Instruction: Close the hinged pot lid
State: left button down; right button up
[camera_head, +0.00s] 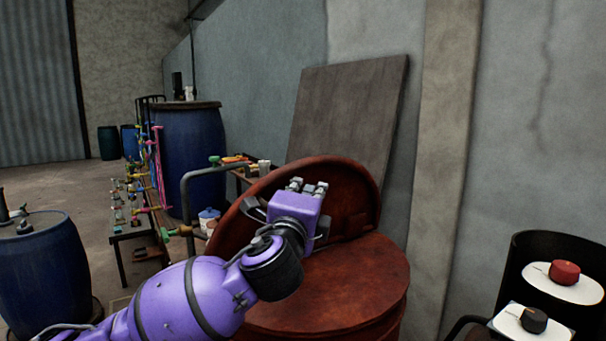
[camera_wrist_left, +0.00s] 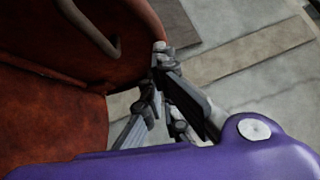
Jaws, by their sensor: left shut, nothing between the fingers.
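The rust-red hinged lid (camera_head: 352,183) stands raised and tilted at the back of the pot, in front of the wall. The pot's flat rust-red top (camera_head: 350,283) lies below it. My left gripper (camera_head: 308,186) is shut and empty, in front of the lid's inner face in the head view, and hides part of it. In the left wrist view the gripper tips (camera_wrist_left: 160,52) appear beside the edge of the lid (camera_wrist_left: 125,65), with the pot top (camera_wrist_left: 50,125) at left. I cannot tell whether they touch the lid. My right gripper is not in view.
A grey bent pipe (camera_head: 187,190) stands left of the lid. Blue barrels (camera_head: 45,262) and a bench with colourful fittings (camera_head: 130,215) are at left. A dark board (camera_head: 345,105) leans on the wall behind. A black stand with knobs (camera_head: 560,250) is at right.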

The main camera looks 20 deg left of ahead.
pick_arm(q)
jog(key=w+a+r, duration=0.1)
jog(key=w+a, duration=0.2)
jog(key=w, duration=0.4)
jog(key=shift+w+a+r+p, duration=0.2)
jog(key=shift+w+a+p, duration=0.05)
jog(key=shift+a+p, duration=0.05)
jog(key=shift+w, duration=0.1)
